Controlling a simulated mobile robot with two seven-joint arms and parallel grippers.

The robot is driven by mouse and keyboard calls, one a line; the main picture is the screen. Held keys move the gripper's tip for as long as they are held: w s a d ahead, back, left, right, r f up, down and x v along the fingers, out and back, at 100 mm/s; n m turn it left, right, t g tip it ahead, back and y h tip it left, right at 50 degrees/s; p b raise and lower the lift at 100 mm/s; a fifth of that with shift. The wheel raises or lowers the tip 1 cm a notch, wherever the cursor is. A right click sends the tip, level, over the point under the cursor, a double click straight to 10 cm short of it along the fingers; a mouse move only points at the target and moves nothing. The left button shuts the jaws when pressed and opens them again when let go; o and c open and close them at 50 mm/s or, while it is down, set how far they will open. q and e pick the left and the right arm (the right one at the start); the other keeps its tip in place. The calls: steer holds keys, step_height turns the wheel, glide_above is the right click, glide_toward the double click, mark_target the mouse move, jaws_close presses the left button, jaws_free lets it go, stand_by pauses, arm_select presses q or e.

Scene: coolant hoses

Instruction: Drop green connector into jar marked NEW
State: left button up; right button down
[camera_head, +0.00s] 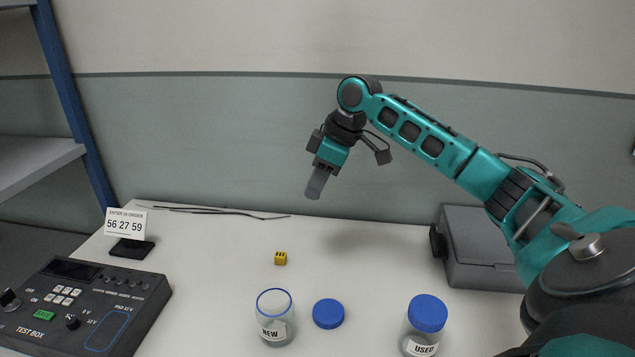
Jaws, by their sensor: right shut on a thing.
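My right gripper (315,192) is raised above the back of the table, pointing down, with its dark fingers shut. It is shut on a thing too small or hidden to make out. I see no green connector lying on the table. The clear jar marked NEW (275,330) stands upright at the front of the table, its blue-rimmed mouth open. It is below and to the left of my right gripper, well apart from it. My left gripper is not in view.
A blue lid (328,314) lies right of the NEW jar. A jar marked USED (420,340) has its blue lid on. A small yellow connector (280,258) lies behind the NEW jar. A test box (80,305), number sign (126,224) and grey case (485,250) flank the clear middle.

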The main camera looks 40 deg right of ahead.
steer(key=s+a+r+p, duration=0.1)
steer(key=s+a+p, duration=0.3)
steer(key=a, duration=0.3)
steer(key=s+a+r+p, duration=0.1)
steer(key=s+a+p, duration=0.25)
steer(key=a, duration=0.45)
step_height(320, 180, down, 6)
steer(key=b, duration=0.2)
steer(key=shift+s+f, duration=0.2)
steer(key=shift+d, duration=0.1)
steer(key=c, duration=1.2)
jaws_free()
steer(key=o, duration=0.3)
steer(key=shift+r, duration=0.1)
